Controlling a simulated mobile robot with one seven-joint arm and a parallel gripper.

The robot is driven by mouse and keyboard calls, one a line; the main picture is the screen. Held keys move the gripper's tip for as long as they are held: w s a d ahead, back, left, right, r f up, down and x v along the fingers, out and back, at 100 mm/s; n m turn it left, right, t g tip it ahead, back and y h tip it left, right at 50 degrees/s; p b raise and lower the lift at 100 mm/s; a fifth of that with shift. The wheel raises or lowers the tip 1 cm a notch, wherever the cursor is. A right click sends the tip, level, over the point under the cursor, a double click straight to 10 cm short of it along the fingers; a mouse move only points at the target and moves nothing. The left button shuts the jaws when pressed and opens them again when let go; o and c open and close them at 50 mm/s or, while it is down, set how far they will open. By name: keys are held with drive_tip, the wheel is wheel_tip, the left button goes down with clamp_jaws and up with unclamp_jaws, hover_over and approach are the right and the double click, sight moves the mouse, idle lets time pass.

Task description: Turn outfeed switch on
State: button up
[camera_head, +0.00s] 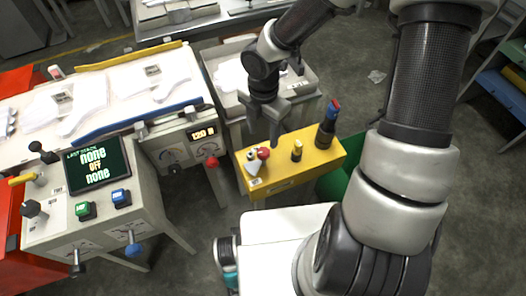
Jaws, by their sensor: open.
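My gripper (266,118) hangs open and empty, just above and behind the yellow box (285,178). On that box are a small white-and-red control (256,160) at the left, a short yellow-and-black knob (297,150) in the middle and a tall black post with a blue-and-red top (328,125) at the right. My gripper is apart from all of them. I cannot read any label that says which control is the outfeed switch.
A console (110,215) at the left has a screen (97,163) reading "none off none", green and blue buttons and levers. White gloves lie on the trays (205,95) behind. A green bin stands right of the yellow box.

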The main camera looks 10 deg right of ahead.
sight(263, 152)
wheel_tip(263, 152, down, 9)
drive_tip(key=b, duration=0.3)
drive_tip(key=shift+r, duration=0.2)
drive_tip(key=c, duration=1)
